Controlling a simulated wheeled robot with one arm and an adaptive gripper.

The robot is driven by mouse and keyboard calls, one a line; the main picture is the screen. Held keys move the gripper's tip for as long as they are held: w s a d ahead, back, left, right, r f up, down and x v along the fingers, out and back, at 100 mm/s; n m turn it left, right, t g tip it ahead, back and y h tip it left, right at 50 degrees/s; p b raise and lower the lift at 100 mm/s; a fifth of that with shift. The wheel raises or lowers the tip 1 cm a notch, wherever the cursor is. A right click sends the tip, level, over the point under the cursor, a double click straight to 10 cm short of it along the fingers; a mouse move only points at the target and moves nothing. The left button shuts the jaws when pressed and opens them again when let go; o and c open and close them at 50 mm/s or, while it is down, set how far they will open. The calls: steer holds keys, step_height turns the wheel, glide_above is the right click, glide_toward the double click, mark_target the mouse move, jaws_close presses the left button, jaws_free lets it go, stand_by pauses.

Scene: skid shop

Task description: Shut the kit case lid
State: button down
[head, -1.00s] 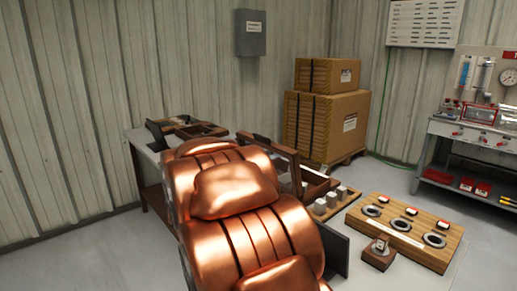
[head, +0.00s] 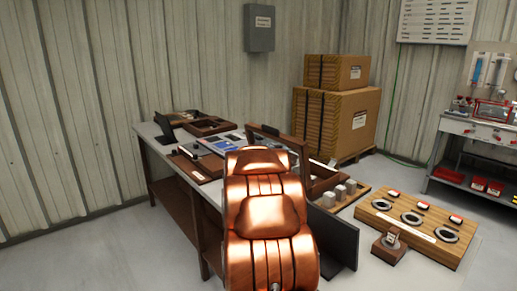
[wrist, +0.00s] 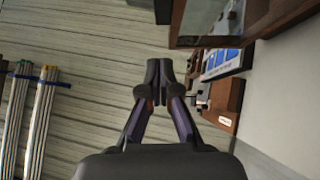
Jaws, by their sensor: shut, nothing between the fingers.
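The kit case (head: 324,182) looks like the dark wooden box on the bench, just right of my copper arm. Its wood-framed lid (head: 279,139) stands raised, and my arm hides part of the case. In the wrist view, a wood-framed pane (wrist: 222,22), apparently this lid, fills the top right. My gripper (wrist: 158,72) is shut and empty, beside the pane and apart from it in the picture. The head view does not show my gripper; the arm covers that area.
The bench (head: 160,150) carries a blue-and-white panel (head: 215,144), a wooden tray (head: 208,127) and a dark upright stand (head: 165,129). A wooden board with rings (head: 418,226) is at right. Cardboard boxes (head: 335,120) stand behind. A wrist-view label plate (wrist: 226,121) lies near the bench edge.

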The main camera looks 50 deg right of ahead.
mark_target(268, 129)
steer(key=x, duration=0.3)
steer(key=s+p+x, duration=0.1)
steer(key=x, duration=0.2)
steer(key=d+x, duration=0.1)
steer(key=x, duration=0.2)
steer(key=shift+s+d+r, duration=0.2)
steer(key=shift+s, duration=0.05)
steer(key=shift+s+d+r+p, duration=0.15)
steer(key=shift+d+p, duration=0.15)
steer(key=shift+d, duration=0.25)
